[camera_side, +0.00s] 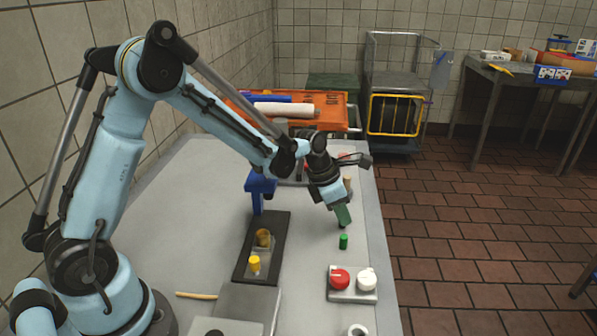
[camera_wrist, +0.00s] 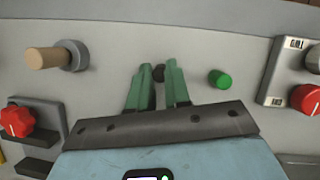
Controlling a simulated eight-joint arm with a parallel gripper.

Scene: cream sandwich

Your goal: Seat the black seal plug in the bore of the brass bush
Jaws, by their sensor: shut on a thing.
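My gripper (camera_side: 343,221) points down at the right side of the grey table, with green fingers. The brass bush (camera_side: 263,238) appears to be the brass-coloured cylinder on the dark plate, left of and apart from my gripper. Its bore is not clear at this size. The bush does not show in the wrist view.
A green cylinder (camera_side: 343,241) stands close beside my gripper. A yellow piece (camera_side: 254,264) is in front of the bush. A blue stand (camera_side: 260,185) rises behind the dark plate (camera_side: 281,222). A box with red and white knobs (camera_side: 352,294) sits at front right.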

